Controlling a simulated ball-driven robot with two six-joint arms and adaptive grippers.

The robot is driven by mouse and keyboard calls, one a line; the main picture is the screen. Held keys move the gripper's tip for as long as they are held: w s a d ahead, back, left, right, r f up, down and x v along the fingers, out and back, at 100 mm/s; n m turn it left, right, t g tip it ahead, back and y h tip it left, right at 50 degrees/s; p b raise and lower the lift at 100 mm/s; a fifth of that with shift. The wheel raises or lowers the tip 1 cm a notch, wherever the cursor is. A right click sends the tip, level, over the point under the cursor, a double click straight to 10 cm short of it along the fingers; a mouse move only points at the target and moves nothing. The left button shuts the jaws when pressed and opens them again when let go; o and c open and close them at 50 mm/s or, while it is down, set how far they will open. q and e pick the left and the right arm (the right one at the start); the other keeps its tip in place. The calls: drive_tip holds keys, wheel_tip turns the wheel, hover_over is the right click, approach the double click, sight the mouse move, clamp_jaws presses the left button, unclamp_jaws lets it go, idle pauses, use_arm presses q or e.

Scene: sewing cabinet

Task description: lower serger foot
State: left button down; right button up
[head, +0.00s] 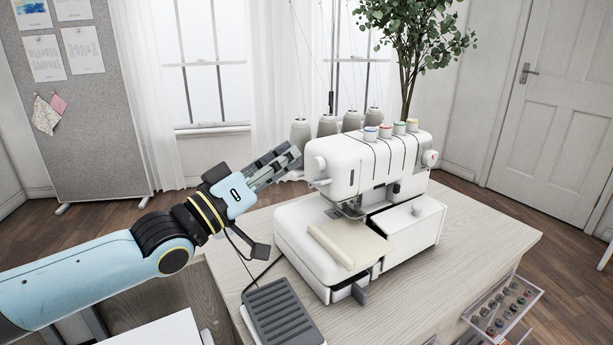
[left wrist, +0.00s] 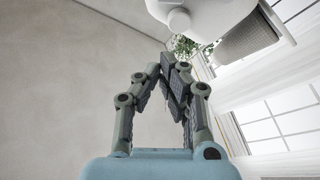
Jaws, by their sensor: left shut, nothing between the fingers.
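The white serger (head: 365,165) stands on a light wooden table. Its presser foot (head: 350,207) is a small metal part under the head; it is too small to tell whether it is up or down. A small white lever (head: 320,183) sticks out at the left of the head. My left gripper (head: 290,156) is shut and empty, just left of the head and a little above that lever, apparently apart from it. In the left wrist view the left gripper (left wrist: 172,72) has its fingers together, with part of the white serger (left wrist: 215,20) above. My right gripper is not in view.
A grey foot pedal (head: 283,315) lies on the table (head: 440,290) at the front left, with a cable. Cream fabric (head: 349,243) lies on the serger's bed. Thread cones (head: 300,133) stand behind the machine. A clear drawer (head: 503,308) with bobbins is open at the lower right.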

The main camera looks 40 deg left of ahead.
sight(319, 183)
use_arm(q)
drive_tip(key=w+d+f+b, duration=0.2)
drive_tip(key=shift+w+d+f, duration=0.2)
drive_tip(key=shift+d+f, duration=0.05)
drive_tip(key=shift+f, duration=0.05)
idle(0.4)
drive_tip(key=shift+d+f, duration=0.1)
